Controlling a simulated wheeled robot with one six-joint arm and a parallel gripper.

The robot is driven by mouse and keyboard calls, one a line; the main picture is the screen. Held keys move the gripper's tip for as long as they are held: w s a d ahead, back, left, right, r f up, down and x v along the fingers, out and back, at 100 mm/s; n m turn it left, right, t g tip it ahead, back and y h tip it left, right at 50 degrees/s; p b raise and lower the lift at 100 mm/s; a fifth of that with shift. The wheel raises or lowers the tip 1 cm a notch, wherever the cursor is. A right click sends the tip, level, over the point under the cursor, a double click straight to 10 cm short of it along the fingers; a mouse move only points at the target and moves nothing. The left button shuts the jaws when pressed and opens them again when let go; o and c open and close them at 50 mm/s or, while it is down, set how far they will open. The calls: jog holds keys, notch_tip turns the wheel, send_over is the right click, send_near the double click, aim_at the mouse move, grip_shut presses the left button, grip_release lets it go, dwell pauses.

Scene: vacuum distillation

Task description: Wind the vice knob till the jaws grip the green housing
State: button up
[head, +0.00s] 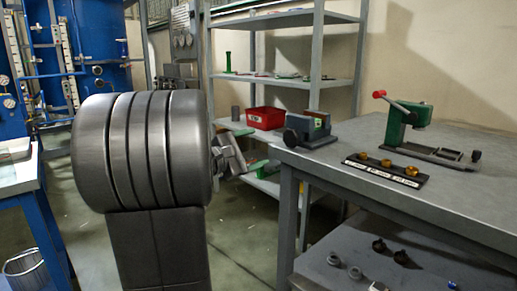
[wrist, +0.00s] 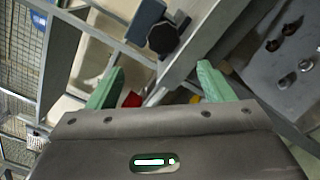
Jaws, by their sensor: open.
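The vice (head: 322,138) stands at the near left corner of the grey workbench, with its dark knob (head: 290,138) facing left toward my gripper. The green housing (head: 319,116) sits at the top of the vice; whether the jaws touch it is too small to tell. My gripper (head: 248,147) is open and empty, left of the knob and apart from it. In the wrist view, its two green fingertips (wrist: 159,85) are spread wide. The dark faceted knob (wrist: 162,39) lies beyond them, near the top middle, beside the blue-grey vice body (wrist: 146,18).
A red bin (head: 265,118) stands on the shelf rack behind. A green press with a red-knobbed lever (head: 405,125) and a dark strip with brass parts (head: 386,170) occupy the workbench (head: 450,205). Several small parts (head: 355,272) lie on its lower shelf.

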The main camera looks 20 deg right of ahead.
jog(key=shift+v, duration=1.55)
jog(key=shift+b, duration=0.35)
jog(key=shift+a, duration=0.1)
jog(key=p+v, duration=0.3)
jog(key=v, duration=1)
jog(key=shift+s+a, duration=0.2)
jog(key=shift+a, duration=0.05)
jog(key=shift+c, duration=0.3)
